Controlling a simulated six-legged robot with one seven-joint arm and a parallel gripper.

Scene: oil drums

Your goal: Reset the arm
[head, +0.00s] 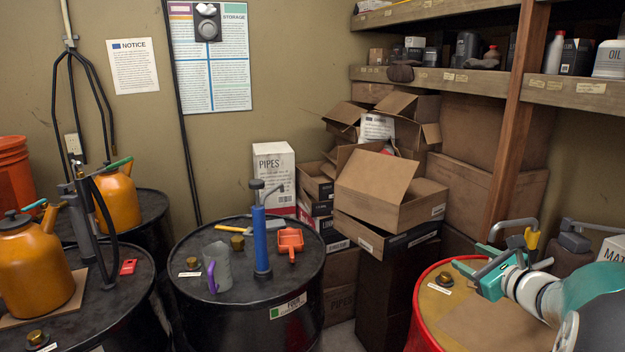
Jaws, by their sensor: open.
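My arm, teal and white, comes in from the lower right. My gripper (467,257) is above the red drum (424,308) with the tan top. Its two teal fingers point left and are spread apart, with nothing seen between them. I cannot tell how high it is above the drum top. A brass cap (444,279) shows on the drum top, just below the fingers.
Orange cans (36,268) stand on drums at left. Cardboard boxes (374,184) and wooden shelves (455,78) fill the back right.

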